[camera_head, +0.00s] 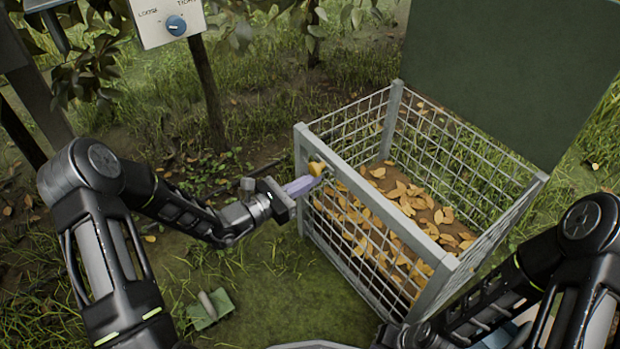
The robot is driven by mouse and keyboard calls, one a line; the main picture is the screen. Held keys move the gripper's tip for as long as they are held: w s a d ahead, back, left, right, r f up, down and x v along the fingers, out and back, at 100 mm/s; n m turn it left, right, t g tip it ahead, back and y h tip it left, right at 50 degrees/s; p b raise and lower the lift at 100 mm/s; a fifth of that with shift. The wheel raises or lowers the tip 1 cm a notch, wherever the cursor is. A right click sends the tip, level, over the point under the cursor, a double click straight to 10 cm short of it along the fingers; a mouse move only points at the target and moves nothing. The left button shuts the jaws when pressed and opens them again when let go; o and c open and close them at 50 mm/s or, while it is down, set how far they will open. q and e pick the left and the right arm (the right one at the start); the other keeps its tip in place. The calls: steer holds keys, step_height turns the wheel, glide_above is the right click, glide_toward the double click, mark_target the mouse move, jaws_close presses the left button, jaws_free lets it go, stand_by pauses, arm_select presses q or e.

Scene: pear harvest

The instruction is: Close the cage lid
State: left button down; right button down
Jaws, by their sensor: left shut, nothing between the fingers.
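The wire cage (375,209) has a grey metal frame and mesh sides. Its dark green lid (500,75) stands open, raised from the far right side. A small yellow-orange piece (316,168) sits on the near left top corner of the frame. My left gripper (303,185) is shut and empty, with its pale fingers at that corner, just below the yellow piece. I cannot tell whether they touch. My right arm reaches in along the lower right, in front of the cage, and its gripper does not show.
Yellow-brown leaves (410,200) lie inside the cage. A white dial box (168,20) with a blue knob stands on a post (207,95) at the upper left. A green object (210,309) lies on the grass at the lower left. Grass left of the cage is mostly clear.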

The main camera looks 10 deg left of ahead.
arm_select(q)
steer(key=shift+w+d+r, duration=0.1)
steer(key=shift+w+r, duration=0.05)
steer(key=shift+r, duration=0.4)
steer(key=c, duration=2.1)
jaws_free()
steer(key=shift+c, duration=0.2)
steer(key=o, duration=0.6)
steer(key=shift+s+a+p, duration=0.35)
steer(key=shift+a, duration=0.05)
steer(key=o, duration=0.5)
steer(key=v, duration=0.2)
steer(key=p+v, duration=0.1)
steer(key=v, duration=0.3)
steer(key=shift+s+a+f+p, duration=0.15)
steer(key=shift+s+f+p, duration=0.05)
steer(key=shift+f+p, duration=0.2)
steer(key=shift+s+a+f, duration=0.1)
steer(key=shift+s+a, duration=0.05)
steer(key=shift+s, duration=0.15)
